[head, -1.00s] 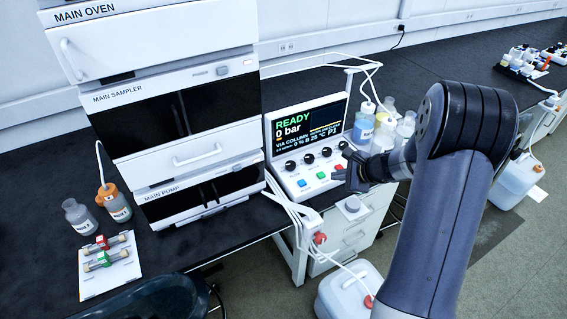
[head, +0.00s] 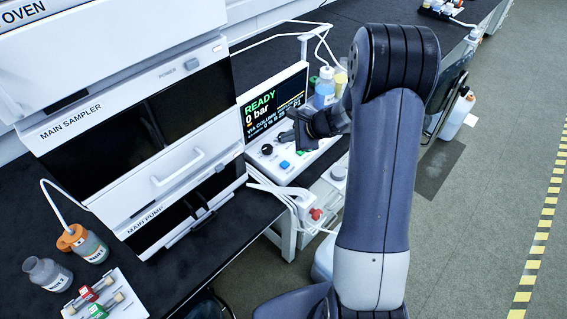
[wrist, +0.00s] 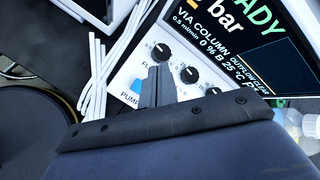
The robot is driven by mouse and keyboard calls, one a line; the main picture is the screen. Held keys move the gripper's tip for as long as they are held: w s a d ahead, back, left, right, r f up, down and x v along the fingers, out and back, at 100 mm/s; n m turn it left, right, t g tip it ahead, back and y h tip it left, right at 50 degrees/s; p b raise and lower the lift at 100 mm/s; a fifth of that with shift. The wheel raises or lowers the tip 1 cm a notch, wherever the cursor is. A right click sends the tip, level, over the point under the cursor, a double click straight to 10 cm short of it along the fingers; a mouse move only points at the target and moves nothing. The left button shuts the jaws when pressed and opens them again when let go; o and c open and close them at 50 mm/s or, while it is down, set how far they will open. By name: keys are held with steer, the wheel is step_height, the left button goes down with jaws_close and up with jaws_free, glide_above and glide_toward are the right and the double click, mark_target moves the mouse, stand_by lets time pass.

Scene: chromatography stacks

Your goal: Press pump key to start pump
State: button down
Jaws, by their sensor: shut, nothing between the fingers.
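The white control panel (head: 262,166) has a lit screen (head: 270,110) reading READY and 0 bar. Its blue key (head: 284,165) sits at the left of the front slope. In the wrist view the blue key (wrist: 137,88) shows above the word PUMP, just left of my fingers. My gripper (wrist: 159,70) is shut and empty, its fingertips over the panel near the black knobs. In the head view my gripper (head: 291,136) is over the panel, up and right of the blue key. The other keys are hidden behind my gripper and arm. I cannot tell the fingertips' height above the panel.
The main pump (head: 190,215) and main sampler (head: 125,125) stand left of the panel. Bottles (head: 324,88) stand behind my arm. White tubes (head: 275,190) run along the panel's left side. A red-capped container (head: 316,214) is below the bench edge.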

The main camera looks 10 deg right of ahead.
steer(key=shift+f, duration=0.15)
steer(key=b, duration=0.6)
glide_above(288, 165)
step_height(288, 165, down, 8)
steer(key=shift+r, duration=0.15)
steer(key=shift+f+b, duration=0.35)
steer(key=shift+f, duration=0.1)
steer(key=shift+f, duration=0.15)
stand_by(1.2)
steer(key=shift+f+b, duration=0.3)
steer(key=shift+b, duration=0.3)
steer(key=shift+f+b, duration=0.45)
steer(key=shift+b, duration=0.1)
stand_by(0.5)
steer(key=shift+r, duration=0.1)
steer(key=shift+r+p, duration=0.55)
steer(key=shift+r, duration=0.3)
